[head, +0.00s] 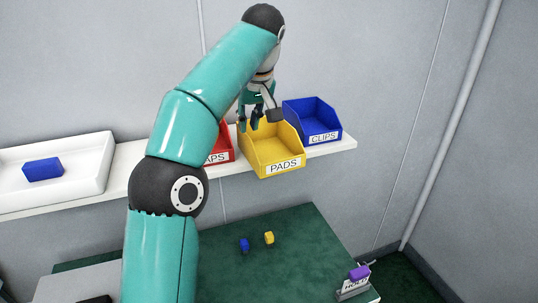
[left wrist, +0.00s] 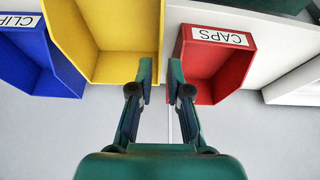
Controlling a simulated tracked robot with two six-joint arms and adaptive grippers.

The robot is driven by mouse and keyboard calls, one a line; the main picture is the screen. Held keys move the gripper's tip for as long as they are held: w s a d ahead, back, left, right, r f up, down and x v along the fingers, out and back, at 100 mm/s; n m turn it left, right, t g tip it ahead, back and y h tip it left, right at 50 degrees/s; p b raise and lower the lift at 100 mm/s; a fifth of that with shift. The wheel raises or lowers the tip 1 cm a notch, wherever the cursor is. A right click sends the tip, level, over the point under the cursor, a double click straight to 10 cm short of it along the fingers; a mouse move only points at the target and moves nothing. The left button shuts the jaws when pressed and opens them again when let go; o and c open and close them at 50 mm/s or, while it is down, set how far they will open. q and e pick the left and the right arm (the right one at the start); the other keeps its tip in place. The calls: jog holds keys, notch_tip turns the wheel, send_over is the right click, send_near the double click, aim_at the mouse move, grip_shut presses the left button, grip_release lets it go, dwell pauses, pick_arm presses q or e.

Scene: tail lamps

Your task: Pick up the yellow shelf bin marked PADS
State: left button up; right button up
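The yellow shelf bin marked PADS (head: 288,153) sits on the white wall shelf, between the red and blue bins. It also shows in the left wrist view (left wrist: 110,67), upside down, its label out of sight. My left gripper (head: 250,121) is over the bin's left side in the head view. In the left wrist view its two fingers (left wrist: 160,73) are apart, one on each side of the bin's side wall edge. I cannot tell whether they touch it. My right gripper is not in view.
A red bin marked CAPS (left wrist: 208,75) and a blue bin marked CLIPS (head: 318,119) stand close on either side. A white tray (head: 95,150) holds a blue block (head: 43,169). Below, a green table (head: 290,265) holds small blue and yellow pieces.

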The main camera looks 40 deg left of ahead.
aim_at(244, 152)
pick_arm(q)
jog(key=shift+x, duration=0.9)
jog(key=shift+s+a+f, duration=0.15)
jog(key=shift+a+f, duration=0.1)
jog(key=shift+f, duration=0.2)
jog(key=shift+w+b+x, duration=0.15)
jog(key=shift+b+x, duration=0.2)
jog(key=shift+x, duration=0.95)
jog(key=shift+w+b+x, duration=0.15)
jog(key=shift+b+x, duration=0.15)
jog(key=shift+x, duration=1.05)
jog(key=shift+a+r, duration=0.1)
jog(key=shift+c, duration=0.2)
grip_shut()
